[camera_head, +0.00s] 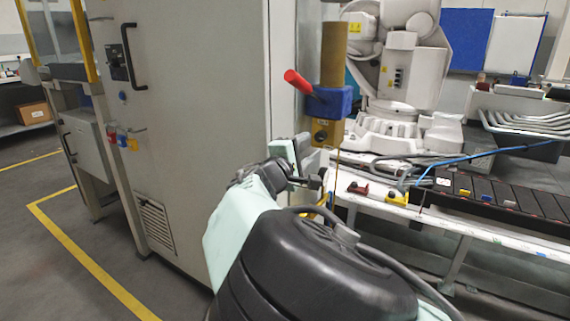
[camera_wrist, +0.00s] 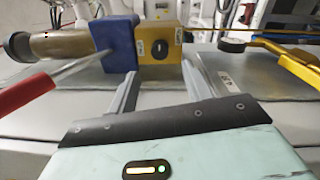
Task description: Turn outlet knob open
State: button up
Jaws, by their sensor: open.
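A yellow block (camera_wrist: 171,32) with a small round black knob (camera_wrist: 160,49) faces my gripper in the wrist view. It adjoins a blue valve body (camera_wrist: 118,40) on a brass pipe (camera_wrist: 65,46). A metal lever with a red grip (camera_wrist: 24,94) comes off the valve. In the head view the brass pipe (camera_head: 334,58) stands upright, with the blue body (camera_head: 333,100), red grip (camera_head: 297,81) and yellow block (camera_head: 325,132) below. My gripper (camera_wrist: 160,72) is open and empty, its two fingers spread just short of the block. In the head view my gripper (camera_head: 305,165) is just below the block, partly hidden.
A large grey cabinet (camera_head: 195,110) stands close on the left. A white workbench (camera_head: 370,190) with a white machine (camera_head: 405,60), cables and a black rack (camera_head: 500,195) lies to the right. In the wrist view, a yellow bar with a black disc (camera_wrist: 232,45) is at right.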

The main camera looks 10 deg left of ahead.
jog(key=p+v, duration=0.1)
jog(key=v, duration=0.8)
jog(key=shift+s, duration=0.35)
jog(key=shift+a+f, duration=0.1)
jog(key=shift+f, duration=0.05)
jog(key=s+d+f+m+g, duration=0.25)
jog(key=d+f+g, duration=0.25)
jog(key=d, duration=0.5)
jog(key=s+d+f+m+g, duration=0.1)
jog(key=d+f+m+g, duration=0.2)
jog(key=d+f+g, duration=0.45)
jog(key=s+d+r+m+g+y, duration=0.1)
jog(key=s+d+r+g+y, duration=0.15)
jog(key=s, duration=0.75)
jog(key=s+d+r+m+g+y, duration=0.1)
jog(key=s+d+r+y, duration=0.15)
jog(key=s, duration=0.65)
jog(key=s+d+r+m+g+y, duration=0.1)
jog(key=s+d+r+y, duration=0.15)
jog(key=s, duration=0.75)
notch_tip(320, 180, up, 25)
jog(key=d+p, duration=0.1)
jog(key=p, duration=2.3)
jog(key=shift+s+h+p, duration=0.35)
jog(key=shift+s, duration=0.1)
